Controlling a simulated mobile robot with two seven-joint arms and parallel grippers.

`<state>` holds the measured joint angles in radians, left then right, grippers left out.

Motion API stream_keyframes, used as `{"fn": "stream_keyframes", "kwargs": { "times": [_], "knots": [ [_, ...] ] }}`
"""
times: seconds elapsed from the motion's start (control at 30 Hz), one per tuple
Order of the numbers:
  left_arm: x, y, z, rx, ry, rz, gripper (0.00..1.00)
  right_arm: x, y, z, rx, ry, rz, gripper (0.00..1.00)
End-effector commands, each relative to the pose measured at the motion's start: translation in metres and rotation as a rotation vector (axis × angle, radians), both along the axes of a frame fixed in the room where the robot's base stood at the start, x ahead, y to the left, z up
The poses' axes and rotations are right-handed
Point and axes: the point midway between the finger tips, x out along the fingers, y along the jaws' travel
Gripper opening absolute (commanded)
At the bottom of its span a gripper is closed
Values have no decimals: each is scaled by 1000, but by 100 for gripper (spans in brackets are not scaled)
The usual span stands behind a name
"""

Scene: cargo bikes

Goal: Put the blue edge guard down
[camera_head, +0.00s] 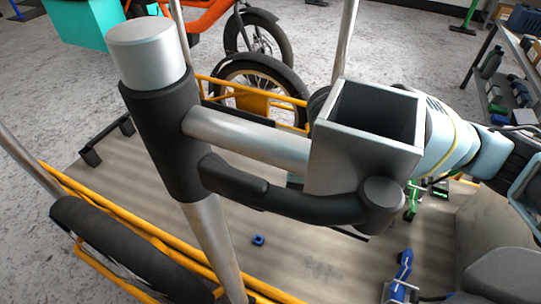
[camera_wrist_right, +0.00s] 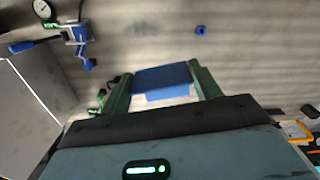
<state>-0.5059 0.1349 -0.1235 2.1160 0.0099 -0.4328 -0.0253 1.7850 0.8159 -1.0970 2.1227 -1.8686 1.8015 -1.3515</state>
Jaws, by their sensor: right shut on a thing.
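The blue edge guard (camera_wrist_right: 162,78) is between the two green fingers of my right gripper (camera_wrist_right: 160,84) in the right wrist view, and the gripper is shut on it. It is held above the grey-brown wooden cargo bed (camera_head: 310,255). In the head view my right arm (camera_head: 460,150) comes in from the right, and its gripper and the guard are mostly hidden behind a grey open-topped box. My left gripper is not in view.
A metal post with black handlebar (camera_head: 165,130) and the grey box (camera_head: 365,150) stand in front. A small blue block (camera_head: 258,240) lies on the bed; a blue tool (camera_head: 402,268) is at lower right. Yellow rails edge the bed (camera_head: 130,225). Bare bed surrounds the block.

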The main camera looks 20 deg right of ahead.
Motion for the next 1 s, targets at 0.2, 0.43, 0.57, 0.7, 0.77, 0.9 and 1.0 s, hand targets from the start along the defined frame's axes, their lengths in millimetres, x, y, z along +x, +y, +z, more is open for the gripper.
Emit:
{"fn": "stream_keyframes", "kwargs": {
  "times": [0.2, 0.43, 0.57, 0.7, 0.77, 0.9, 1.0],
  "knots": [
    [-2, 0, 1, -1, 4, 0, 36, -15, -3, 31, -1, -3, 370, 41],
    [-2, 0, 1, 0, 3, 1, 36, -25, -6, 45, 0, 1, 578, 41],
    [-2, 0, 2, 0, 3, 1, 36, -26, -6, 47, 1, 0, 610, 41],
    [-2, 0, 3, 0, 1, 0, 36, -27, -6, 48, 1, 0, 611, 41],
    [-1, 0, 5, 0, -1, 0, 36, -27, -6, 50, 1, 0, 610, 41],
    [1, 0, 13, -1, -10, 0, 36, -30, -6, 57, 1, -1, 609, 41],
    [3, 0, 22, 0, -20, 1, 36, -32, -6, 65, 1, -2, 608, 41]
  ]
}}
